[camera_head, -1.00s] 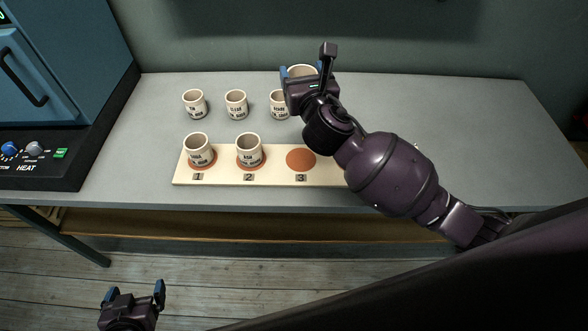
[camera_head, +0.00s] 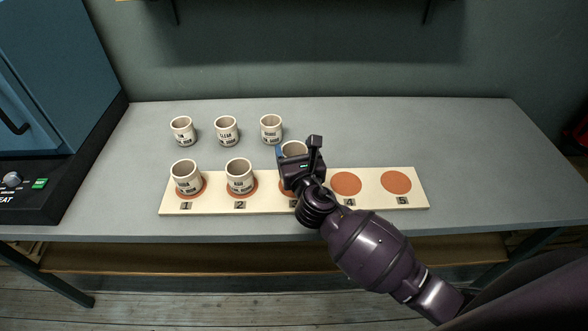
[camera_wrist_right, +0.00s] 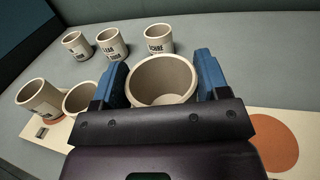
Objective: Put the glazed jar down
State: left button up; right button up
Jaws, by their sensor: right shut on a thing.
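My right gripper (camera_head: 293,160) is shut on a cream jar (camera_head: 294,149), at the third spot of the numbered board (camera_head: 325,206). In the right wrist view the jar (camera_wrist_right: 163,80) is upright between the two blue fingers. My gripper hides its lower part in the head view, so I cannot tell whether it touches the board. Two cream jars stand on the orange spots 1 (camera_head: 186,177) and 2 (camera_head: 240,176). Spots 4 (camera_head: 346,184) and 5 (camera_head: 396,182) are bare. My left gripper is out of view.
Three labelled jars stand in a row behind the board: the left one (camera_head: 183,130), the middle one (camera_head: 227,130) and the right one (camera_head: 271,129). A blue heating cabinet (camera_head: 50,80) is at the left. The grey table (camera_head: 430,135) is clear at the right.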

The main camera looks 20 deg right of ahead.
jog(key=shift+f, duration=0.6)
notch_tip(320, 180, down, 4)
jog(key=shift+f+b, duration=0.1)
jog(key=shift+b, duration=0.85)
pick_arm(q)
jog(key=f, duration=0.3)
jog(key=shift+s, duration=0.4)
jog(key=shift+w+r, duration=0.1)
pick_arm(e)
jog(key=o, duration=1)
